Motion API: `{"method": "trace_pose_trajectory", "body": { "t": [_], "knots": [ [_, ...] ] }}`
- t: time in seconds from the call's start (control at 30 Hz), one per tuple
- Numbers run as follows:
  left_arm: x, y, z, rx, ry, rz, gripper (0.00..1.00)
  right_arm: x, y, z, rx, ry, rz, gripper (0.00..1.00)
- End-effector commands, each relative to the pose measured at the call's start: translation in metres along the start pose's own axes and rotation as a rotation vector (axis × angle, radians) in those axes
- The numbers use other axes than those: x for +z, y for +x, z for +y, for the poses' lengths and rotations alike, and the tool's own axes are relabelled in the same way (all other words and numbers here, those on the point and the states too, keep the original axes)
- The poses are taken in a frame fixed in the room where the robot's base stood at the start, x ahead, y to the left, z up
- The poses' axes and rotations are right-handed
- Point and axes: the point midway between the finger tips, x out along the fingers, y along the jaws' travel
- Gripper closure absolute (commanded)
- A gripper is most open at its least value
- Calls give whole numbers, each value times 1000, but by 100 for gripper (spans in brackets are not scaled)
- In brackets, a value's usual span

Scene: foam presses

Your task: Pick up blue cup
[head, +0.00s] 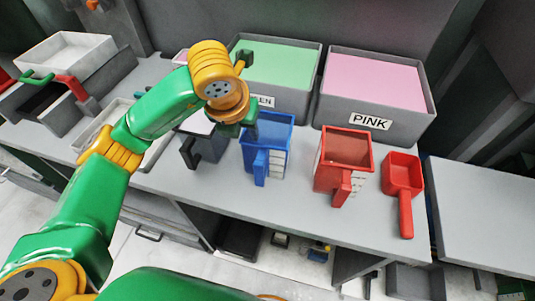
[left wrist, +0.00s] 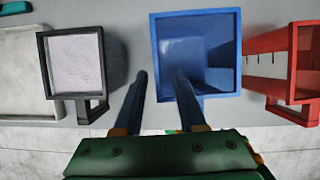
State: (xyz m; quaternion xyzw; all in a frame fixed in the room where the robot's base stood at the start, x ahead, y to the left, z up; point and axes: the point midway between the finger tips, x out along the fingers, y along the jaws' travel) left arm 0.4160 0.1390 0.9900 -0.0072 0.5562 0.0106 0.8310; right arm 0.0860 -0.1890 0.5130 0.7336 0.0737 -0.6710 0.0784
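The blue cup (head: 266,146) is a square, open-topped measuring cup with a handle on its front. It stands upright on the grey bench and looks empty. In the left wrist view the blue cup (left wrist: 228,16) is seen from above. My left gripper (left wrist: 160,75) is open, with its fingers on either side of the cup's left wall: one lies left of the cup, the other over its opening. In the head view my left gripper (head: 249,122) is at the cup's left rim, partly hidden by its wrist. I cannot tell whether it touches. My right gripper is out of view.
A dark cup (head: 207,146) with pale contents stands close left. A red cup (head: 345,148) and a red scoop (head: 402,173) are to the right. Bins of green foam (head: 275,66) and pink foam (head: 375,82) stand behind. The bench front (head: 290,205) is clear.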

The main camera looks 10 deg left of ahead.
Motion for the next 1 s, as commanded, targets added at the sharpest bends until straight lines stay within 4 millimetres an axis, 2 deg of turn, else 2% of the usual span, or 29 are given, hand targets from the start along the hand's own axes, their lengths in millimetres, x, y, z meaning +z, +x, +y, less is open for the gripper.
{"method": "trace_pose_trajectory", "body": {
  "t": [0.2,0.3,0.53,0.57,0.7,1.0],
  "knots": [
    [8,34,4,3,-1,7,60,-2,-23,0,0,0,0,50],
    [7,52,3,0,0,3,60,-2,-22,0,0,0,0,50],
    [7,59,3,0,2,-1,60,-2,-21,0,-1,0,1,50],
    [7,59,3,0,2,-1,63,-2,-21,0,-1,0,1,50],
    [7,59,3,0,2,0,100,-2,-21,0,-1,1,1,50],
    [7,58,3,0,1,-1,100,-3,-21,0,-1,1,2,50]
  ]
}}
